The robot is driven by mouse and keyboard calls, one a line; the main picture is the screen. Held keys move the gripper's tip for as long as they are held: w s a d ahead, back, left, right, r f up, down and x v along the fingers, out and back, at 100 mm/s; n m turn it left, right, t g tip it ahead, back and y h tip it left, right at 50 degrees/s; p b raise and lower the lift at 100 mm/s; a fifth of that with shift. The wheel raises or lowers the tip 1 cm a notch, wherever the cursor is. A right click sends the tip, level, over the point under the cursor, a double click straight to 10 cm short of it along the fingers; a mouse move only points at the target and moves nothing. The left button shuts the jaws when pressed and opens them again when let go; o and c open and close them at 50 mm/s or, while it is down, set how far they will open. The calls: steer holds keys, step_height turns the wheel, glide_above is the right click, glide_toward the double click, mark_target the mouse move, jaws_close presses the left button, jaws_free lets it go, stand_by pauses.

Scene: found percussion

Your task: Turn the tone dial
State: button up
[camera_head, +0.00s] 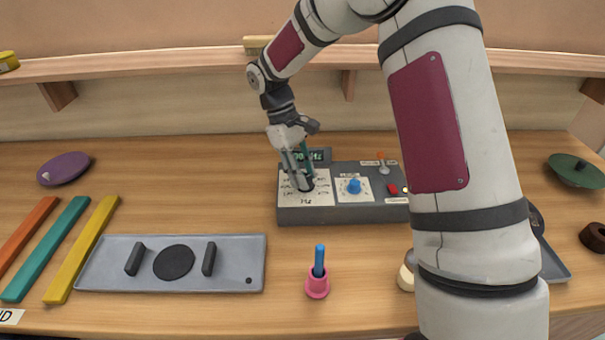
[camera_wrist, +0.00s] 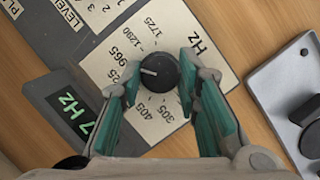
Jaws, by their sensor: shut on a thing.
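The tone dial is a black round knob (camera_wrist: 160,73) with a pale pointer line, on a white Hz scale plate (camera_wrist: 150,40) of a grey console (camera_head: 340,215). In the wrist view the line points left, toward the scale's middle numbers near 965. My gripper (camera_head: 304,178) reaches down onto the dial from above. In the wrist view its teal-padded fingers (camera_wrist: 159,75) stand on either side of the dial and are shut on it. A green display (camera_wrist: 75,105) reads "7 Hz" at its end, with the rest cut off or hidden.
A blue knob (camera_head: 354,186), a small lever (camera_head: 382,160) and a red button (camera_head: 392,188) lie right of the dial. A grey tray (camera_head: 105,270), a pink holder (camera_head: 317,287) and coloured bars (camera_head: 82,250) are in front and left. My arm hides the console's right end.

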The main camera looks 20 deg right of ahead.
steer(key=shift+m+y, duration=0.3)
steer(key=shift+m, duration=0.4)
steer(key=o, duration=1.1)
steer(key=shift+o, duration=0.2)
steer(key=v, duration=1.2)
steer(key=shift+w, duration=0.2)
steer(key=shift+a+f, duration=0.1)
